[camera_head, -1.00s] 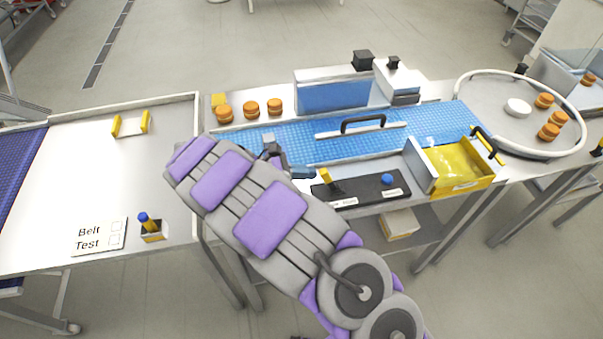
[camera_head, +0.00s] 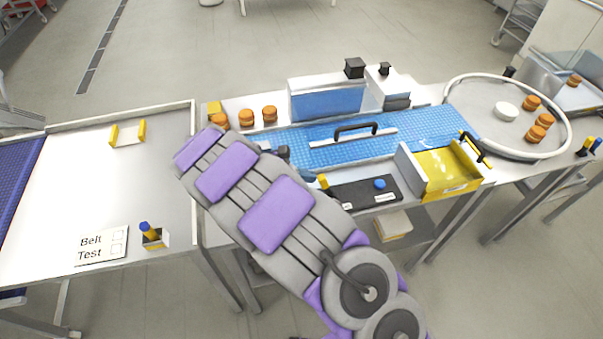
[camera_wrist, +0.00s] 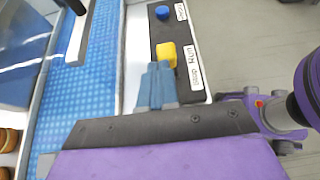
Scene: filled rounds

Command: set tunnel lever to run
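The tunnel lever is a yellow handle (camera_wrist: 166,54) on a black panel (camera_wrist: 163,33) in the wrist view, beside the "Run" label (camera_wrist: 189,52). The other label (camera_wrist: 195,80) sits nearer my gripper. My gripper (camera_wrist: 157,72) has its blue-grey fingers together with nothing between them. The tips are just short of the lever on the wrist side; I cannot tell whether they touch it. In the head view the lever (camera_head: 323,182) shows at the edge of my arm, which hides its base, and the panel (camera_head: 352,193) lies in front of the blue belt.
A blue button (camera_head: 379,184) is on the same panel. A yellow bin (camera_head: 447,170) stands to its right. The blue belt (camera_head: 420,128) with a black-handled cover (camera_head: 355,131) runs behind. Orange rounds (camera_head: 246,117) stand at the back left. A round table (camera_head: 480,110) is at right.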

